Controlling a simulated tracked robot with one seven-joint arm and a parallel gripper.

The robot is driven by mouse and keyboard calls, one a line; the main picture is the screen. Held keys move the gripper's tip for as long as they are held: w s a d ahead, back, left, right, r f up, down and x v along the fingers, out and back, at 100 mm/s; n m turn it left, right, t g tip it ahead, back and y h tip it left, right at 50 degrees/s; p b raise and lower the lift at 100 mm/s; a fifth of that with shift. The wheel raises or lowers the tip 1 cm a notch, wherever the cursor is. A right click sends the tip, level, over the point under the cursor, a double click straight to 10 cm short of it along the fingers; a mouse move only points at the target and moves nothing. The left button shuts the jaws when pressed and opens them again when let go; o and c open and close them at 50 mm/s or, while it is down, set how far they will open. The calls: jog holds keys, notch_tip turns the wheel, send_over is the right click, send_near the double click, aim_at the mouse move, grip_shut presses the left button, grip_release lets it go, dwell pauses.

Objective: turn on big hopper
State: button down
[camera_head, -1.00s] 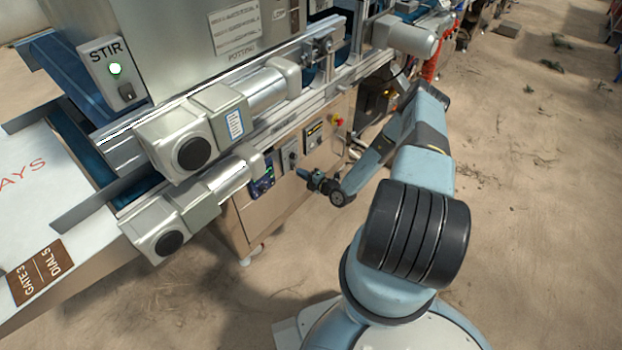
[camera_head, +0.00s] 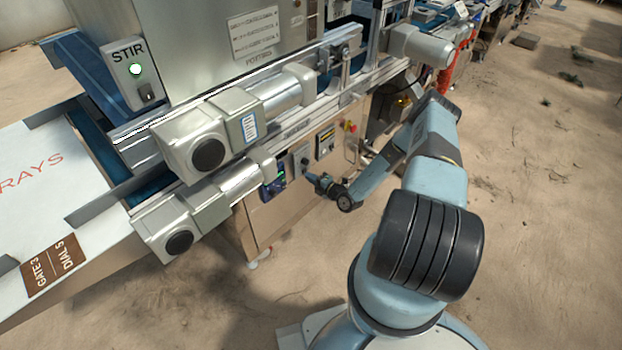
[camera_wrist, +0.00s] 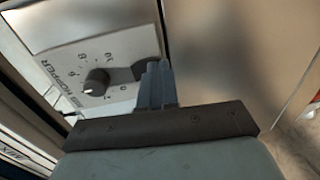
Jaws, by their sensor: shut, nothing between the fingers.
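The hopper control plate (camera_wrist: 100,70) is a light panel with a numbered dial, and the word HOPPER is readable on it. Its dark round knob (camera_wrist: 97,82) has a pale pointer mark. A dark part (camera_wrist: 146,68) at the plate's edge is partly hidden behind my fingers; I cannot tell what it is. My gripper (camera_wrist: 155,70) is shut and empty, with its fingertips just beside this dark part. Contact cannot be told. In the head view, my gripper (camera_head: 312,179) is close to the front of the cabinet, near a small grey plate (camera_head: 301,158).
The cabinet front also carries a dark panel with a display (camera_head: 273,186), a yellow and black panel (camera_head: 325,140) and a red button (camera_head: 350,126). Two motors (camera_head: 205,150) stick out above left. A STIR box (camera_head: 131,75) shows a lit green light.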

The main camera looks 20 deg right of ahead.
jog(key=s+d+f, duration=0.1)
jog(key=s+d, duration=0.5)
jog(key=s, duration=0.6)
jog(key=shift+d+f, duration=0.4)
